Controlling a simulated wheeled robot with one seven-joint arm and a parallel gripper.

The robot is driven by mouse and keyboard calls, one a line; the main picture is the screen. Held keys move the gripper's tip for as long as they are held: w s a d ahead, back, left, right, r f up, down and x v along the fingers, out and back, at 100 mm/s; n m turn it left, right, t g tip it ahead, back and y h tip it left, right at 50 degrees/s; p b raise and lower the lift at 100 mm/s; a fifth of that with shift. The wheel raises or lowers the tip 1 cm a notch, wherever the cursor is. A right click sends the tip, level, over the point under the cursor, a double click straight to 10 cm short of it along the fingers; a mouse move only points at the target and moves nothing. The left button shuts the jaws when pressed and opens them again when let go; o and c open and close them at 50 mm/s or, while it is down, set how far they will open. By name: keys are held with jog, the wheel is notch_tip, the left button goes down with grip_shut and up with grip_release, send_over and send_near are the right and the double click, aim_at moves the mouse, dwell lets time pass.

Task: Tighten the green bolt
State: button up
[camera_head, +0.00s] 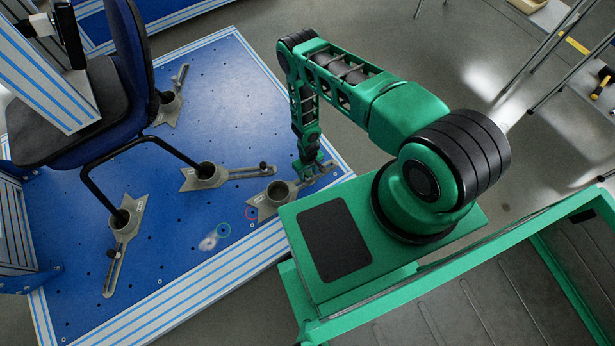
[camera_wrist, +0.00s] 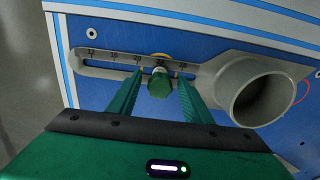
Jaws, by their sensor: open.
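The green bolt (camera_wrist: 160,84) has a hexagonal head and sits in the slot of a grey clamp (camera_wrist: 222,72) marked with a number scale. In the wrist view my gripper (camera_wrist: 158,78) is open, with one green finger on each side of the bolt head and gaps visible on both sides. In the head view my gripper (camera_head: 308,172) is low over the blue plate, at the slotted end of the grey clamp (camera_head: 272,200) near the plate's right edge. The bolt cannot be made out in the head view.
The blue plate (camera_head: 225,85) has several holes and more grey clamps (camera_head: 207,176) around the feet of a chair (camera_head: 105,85). A striped frame edge (camera_head: 215,272) borders the plate. A grey floor (camera_head: 400,60) lies beyond it.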

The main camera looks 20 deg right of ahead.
jog(key=n, duration=0.3)
jog(key=shift+n, duration=0.4)
jog(key=c, duration=1.1)
jog(key=shift+o, duration=0.2)
jog(key=m, duration=0.3)
jog(key=shift+m, duration=0.4)
